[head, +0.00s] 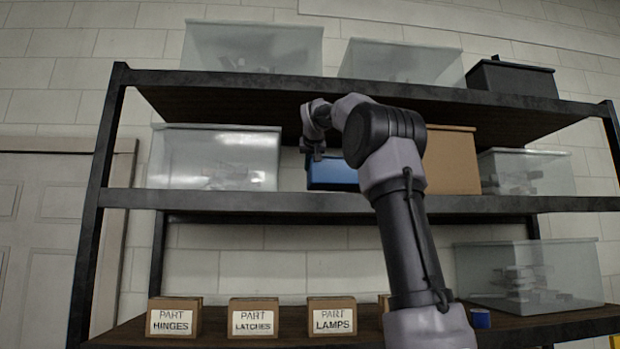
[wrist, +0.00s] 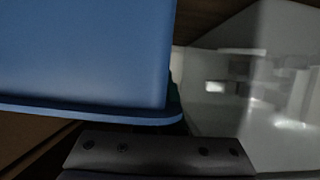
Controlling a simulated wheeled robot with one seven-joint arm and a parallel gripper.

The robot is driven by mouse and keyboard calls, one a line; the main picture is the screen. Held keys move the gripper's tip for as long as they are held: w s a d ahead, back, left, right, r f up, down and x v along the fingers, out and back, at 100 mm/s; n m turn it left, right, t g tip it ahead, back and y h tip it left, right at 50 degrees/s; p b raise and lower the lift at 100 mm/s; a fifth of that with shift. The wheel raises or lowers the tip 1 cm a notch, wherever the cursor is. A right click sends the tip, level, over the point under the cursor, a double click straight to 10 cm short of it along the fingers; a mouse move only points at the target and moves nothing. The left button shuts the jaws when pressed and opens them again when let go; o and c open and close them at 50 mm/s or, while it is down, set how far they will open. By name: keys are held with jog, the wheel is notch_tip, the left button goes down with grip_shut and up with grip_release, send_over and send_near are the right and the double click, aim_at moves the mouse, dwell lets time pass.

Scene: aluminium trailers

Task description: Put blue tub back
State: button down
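The blue tub (head: 332,174) is on the middle shelf (head: 270,201), between a clear bin and a brown cardboard box. My arm hides part of it. My gripper (head: 316,150) is in front of the tub, near its upper left part. In the wrist view the tub (wrist: 85,50) fills the upper left, very close, with its rim running along its lower edge. A dark bar of my gripper (wrist: 160,153) crosses the bottom of that view. The fingertips are hidden, so I cannot tell whether they grip the tub.
A clear bin (head: 215,158) stands left of the tub, and the cardboard box (head: 452,160) stands to its right, partly behind my arm. The upper shelf (head: 300,92) is close above my gripper. Boxes labelled hinges (head: 173,318), latches and lamps stand on the bottom shelf.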

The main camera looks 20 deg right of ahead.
aim_at(311, 162)
jog(key=shift+f, duration=1.85)
jog(key=c, duration=1.5)
grip_release()
jog(key=shift+f, duration=0.2)
jog(key=o, duration=0.5)
jog(key=shift+c, duration=0.2)
jog(key=shift+r, duration=0.1)
jog(key=shift+s+r, duration=0.15)
jog(key=shift+s, duration=0.15)
jog(key=v, duration=1.1)
jog(key=shift+s+a, duration=0.1)
jog(key=shift+s, duration=0.1)
jog(key=s+a+f+g+y, duration=0.2)
jog(key=s+a+f, duration=0.1)
jog(key=s+f, duration=0.6)
jog(key=s+a+f+g+y, duration=0.2)
jog(key=s+a+f, duration=0.2)
jog(key=s+f, duration=0.6)
jog(key=s+a+f+m+g+y, duration=0.1)
jog(key=s+a+f, duration=0.3)
jog(key=f, duration=1.7)
jog(key=s, duration=0.5)
jog(key=shift+s+a+g+y, duration=0.15)
jog(key=shift+s+g+y, duration=0.2)
jog(key=shift+g+y, duration=0.05)
